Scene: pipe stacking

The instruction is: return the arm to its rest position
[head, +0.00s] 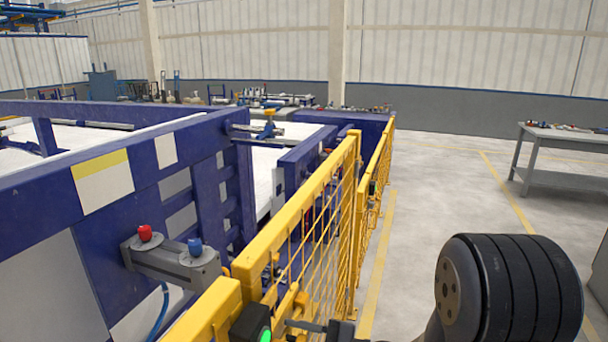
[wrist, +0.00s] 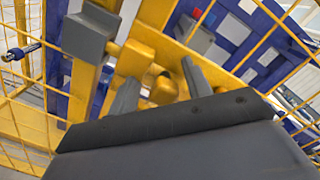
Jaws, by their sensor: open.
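My gripper (wrist: 160,78) shows in the wrist view with its two grey fingers apart and nothing between them. Yellow fence parts, including a rounded yellow knob (wrist: 163,90), show beyond the gap; I cannot tell whether the fingers touch them. In the head view my arm's large black ribbed joint (head: 510,290) is at the bottom right, beside the fence. The rest of the arm is mostly cut off by the bottom edge.
A yellow mesh fence (head: 300,220) runs away from me along a purple machine frame (head: 60,200). A grey box with red and blue buttons (head: 170,262) sits on the frame. A work table (head: 560,135) stands at the right. The floor between is clear.

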